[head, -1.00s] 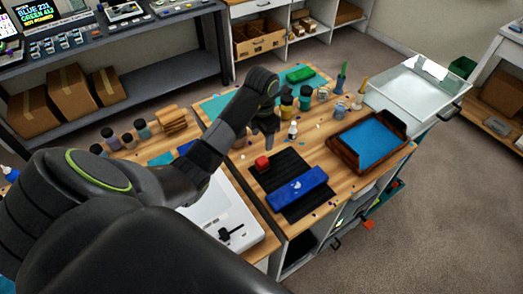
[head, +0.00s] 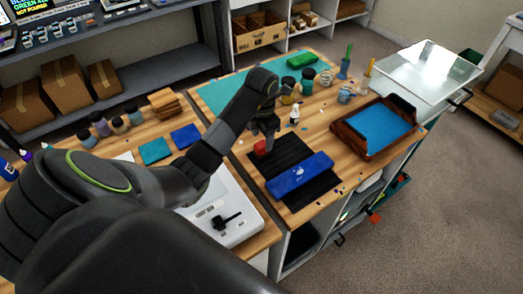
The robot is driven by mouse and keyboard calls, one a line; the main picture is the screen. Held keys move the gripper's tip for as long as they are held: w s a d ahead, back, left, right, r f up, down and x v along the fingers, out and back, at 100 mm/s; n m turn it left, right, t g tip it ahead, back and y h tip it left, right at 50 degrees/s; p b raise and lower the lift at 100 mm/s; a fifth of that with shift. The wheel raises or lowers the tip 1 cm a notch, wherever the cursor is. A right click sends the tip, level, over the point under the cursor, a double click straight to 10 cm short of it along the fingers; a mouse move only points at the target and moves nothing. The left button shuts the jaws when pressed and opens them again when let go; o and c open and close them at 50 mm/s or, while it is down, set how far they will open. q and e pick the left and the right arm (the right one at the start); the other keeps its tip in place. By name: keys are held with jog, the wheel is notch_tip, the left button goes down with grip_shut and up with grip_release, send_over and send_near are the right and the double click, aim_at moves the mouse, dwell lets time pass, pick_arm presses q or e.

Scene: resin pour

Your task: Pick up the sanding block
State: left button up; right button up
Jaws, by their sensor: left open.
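A small red block (head: 259,147), which I take to be the sanding block, sits at the back-left edge of a black ribbed mat (head: 283,158) on the wooden bench. My left gripper (head: 265,143) points down right at the red block and partly covers it. Its fingers are open; at this size I cannot tell whether they touch the block or straddle it. My right gripper is not in view.
A long blue block (head: 299,176) lies across the mat's front. A small white bottle (head: 294,115) and dark jars (head: 307,83) stand behind. A wooden tray with a blue base (head: 345,141) is to the right. A green block (head: 302,60) lies farther back.

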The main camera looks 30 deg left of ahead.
aim_at(262, 144)
pick_arm(q)
notch_tip(262, 144, down, 3)
jog(key=b, duration=0.2)
jog(key=shift+w+a+r+b, duration=0.1)
jog(key=shift+w+a+b, duration=0.05)
jog(key=shift+b, duration=0.2)
jog(key=shift+f+p, duration=0.35)
jog(key=shift+f, duration=0.65)
jog(key=c, duration=1.1)
